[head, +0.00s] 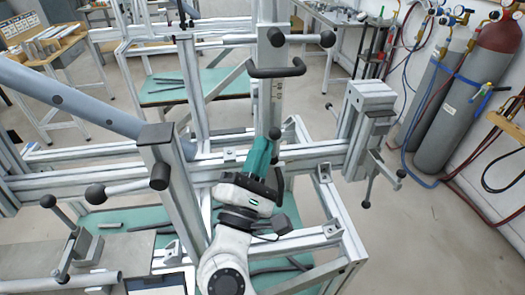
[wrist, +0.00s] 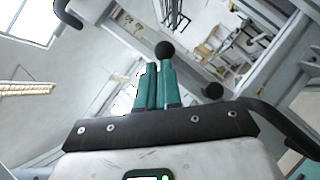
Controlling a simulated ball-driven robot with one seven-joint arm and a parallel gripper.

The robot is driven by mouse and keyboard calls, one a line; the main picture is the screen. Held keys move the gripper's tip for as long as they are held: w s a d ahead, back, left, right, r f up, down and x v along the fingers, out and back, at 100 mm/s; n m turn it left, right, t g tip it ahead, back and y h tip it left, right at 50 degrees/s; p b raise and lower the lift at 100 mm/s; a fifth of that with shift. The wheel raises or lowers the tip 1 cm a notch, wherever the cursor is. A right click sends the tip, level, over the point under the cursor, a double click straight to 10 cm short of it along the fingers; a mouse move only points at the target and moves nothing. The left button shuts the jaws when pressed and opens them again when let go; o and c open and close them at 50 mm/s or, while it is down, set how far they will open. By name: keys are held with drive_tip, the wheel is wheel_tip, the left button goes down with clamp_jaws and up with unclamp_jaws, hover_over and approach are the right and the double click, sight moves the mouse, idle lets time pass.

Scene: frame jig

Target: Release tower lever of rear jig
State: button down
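The rear jig's upright tower (head: 268,95) stands at the centre of the head view, with a black bow handle (head: 277,70) across it. Levers with black ball knobs (head: 275,36) and (head: 327,38) sit at its top. My gripper (head: 262,148) is at the tower's lower part, beside another black ball knob (head: 275,133). In the wrist view, my gripper's teal fingers (wrist: 160,72) lie almost together, and a ball knob (wrist: 163,50) shows right at their tips. No lever rod shows between the fingers, and contact with the knob cannot be told.
Horizontal beams (head: 315,152) cross around my arm. A clamp block (head: 368,97) with a lever stands to the right. A nearer post (head: 165,165) with a knobbed lever stands to the left. Gas cylinders (head: 485,75) and hoses line the right wall. Open floor lies at right.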

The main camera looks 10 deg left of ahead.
drive_tip(key=s+d+r, duration=0.4)
drive_tip(key=s+r, duration=0.9)
drive_tip(key=shift+s, duration=0.35)
